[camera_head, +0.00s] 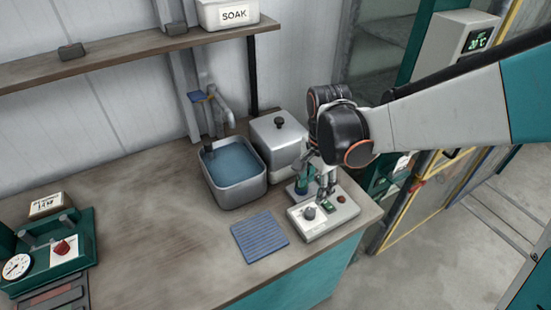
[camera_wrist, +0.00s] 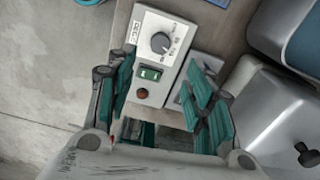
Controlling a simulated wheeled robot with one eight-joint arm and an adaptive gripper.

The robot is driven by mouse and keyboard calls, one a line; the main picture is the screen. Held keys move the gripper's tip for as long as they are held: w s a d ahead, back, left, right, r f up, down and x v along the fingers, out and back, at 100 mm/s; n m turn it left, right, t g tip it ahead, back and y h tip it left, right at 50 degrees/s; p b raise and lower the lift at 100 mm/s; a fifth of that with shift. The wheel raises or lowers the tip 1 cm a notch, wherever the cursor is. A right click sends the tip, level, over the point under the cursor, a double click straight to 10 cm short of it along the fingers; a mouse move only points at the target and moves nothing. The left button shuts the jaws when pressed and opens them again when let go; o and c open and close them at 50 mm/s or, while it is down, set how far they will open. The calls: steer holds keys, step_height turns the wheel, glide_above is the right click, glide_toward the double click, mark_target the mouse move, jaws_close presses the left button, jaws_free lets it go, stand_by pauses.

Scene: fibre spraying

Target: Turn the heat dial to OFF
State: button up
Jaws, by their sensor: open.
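The heat dial is a round grey knob (camera_head: 309,212) on a light grey control box (camera_head: 318,229) at the worktop's front right corner. The knob also shows in the wrist view (camera_wrist: 160,43), with small marks around it that are too small to read. A green switch (camera_wrist: 150,73) and a dull red lamp (camera_wrist: 142,93) sit beside it on the box. My gripper (camera_head: 322,192) is over the box's back part. In the wrist view its teal-padded fingers (camera_wrist: 158,72) are spread apart and empty, with the switch and lamp between them and the dial beyond the tips.
A lidded metal pot (camera_head: 279,142) stands behind the box, and a water-filled basin (camera_head: 240,200) is to the left. A blue ribbed mat (camera_head: 260,238) lies left of the box. A green device with a gauge and red knob (camera_head: 62,248) is far left. The middle worktop is clear.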

mark_target(311, 211)
step_height(311, 211, down, 11)
steer(key=b, duration=0.7)
steer(key=c, duration=1.1)
